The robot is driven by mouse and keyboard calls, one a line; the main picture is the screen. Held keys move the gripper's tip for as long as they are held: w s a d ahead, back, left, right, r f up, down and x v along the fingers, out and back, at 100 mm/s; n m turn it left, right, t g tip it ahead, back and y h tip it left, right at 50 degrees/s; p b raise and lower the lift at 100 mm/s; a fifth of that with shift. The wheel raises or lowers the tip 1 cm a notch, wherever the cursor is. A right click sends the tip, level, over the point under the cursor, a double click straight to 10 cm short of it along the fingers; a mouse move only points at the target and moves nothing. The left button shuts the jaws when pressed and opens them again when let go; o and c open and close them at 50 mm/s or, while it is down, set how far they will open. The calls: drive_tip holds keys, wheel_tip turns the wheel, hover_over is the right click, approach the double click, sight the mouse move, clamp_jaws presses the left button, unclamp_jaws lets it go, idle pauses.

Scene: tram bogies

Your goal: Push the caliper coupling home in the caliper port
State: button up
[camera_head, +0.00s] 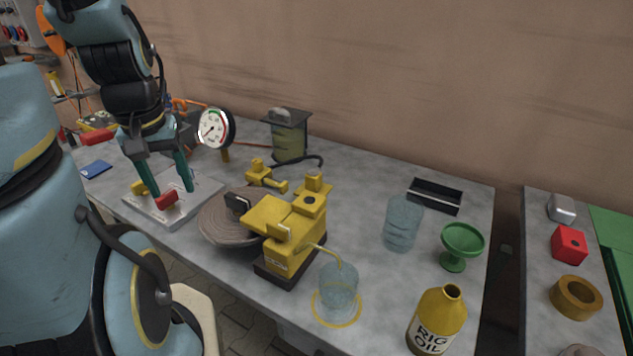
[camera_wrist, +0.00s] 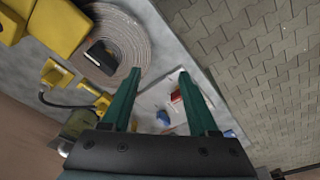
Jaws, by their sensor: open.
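The yellow caliper (camera_head: 290,235) stands over a brown-grey disc (camera_head: 225,222) on the bench; caliper (camera_wrist: 60,22) and disc (camera_wrist: 135,38) also show in the wrist view. Behind the disc are small yellow fittings (camera_head: 262,172) by a black hose; they also show in the wrist view (camera_wrist: 55,72). I cannot tell which is the caliper coupling or whether it is seated in the port. My gripper (camera_head: 167,187) is open and empty, pointing down over a pale plate (camera_head: 190,205) that bears a red part (camera_head: 167,201). In the wrist view my gripper (camera_wrist: 157,85) has its fingers spread, apart from the fittings.
A pressure gauge (camera_head: 213,128) and a reservoir (camera_head: 289,137) stand at the back. A glass beaker (camera_head: 338,290) sits under the caliper's tube. A glass jar (camera_head: 402,225), green goblet (camera_head: 461,243), black tray (camera_head: 436,195) and oil bottle (camera_head: 436,322) are to the right.

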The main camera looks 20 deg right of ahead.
drive_tip(key=shift+o, duration=1.4)
drive_tip(key=w+d+m, duration=0.2)
drive_tip(key=w+d, duration=0.2)
drive_tip(key=d, duration=0.1)
drive_tip(key=shift+w+d, duration=0.15)
drive_tip(key=shift+w, duration=0.2)
drive_tip(key=m+g, duration=0.2)
drive_tip(key=m, duration=0.5)
approach(314, 173)
drive_tip(key=shift+s+d, duration=0.1)
drive_tip(key=shift+f, duration=2.75)
drive_tip(key=shift+f+p, duration=1.2)
drive_tip(key=shift+f, duration=1.4)
drive_tip(key=shift+s, duration=0.1)
drive_tip(key=shift+c, duration=0.2)
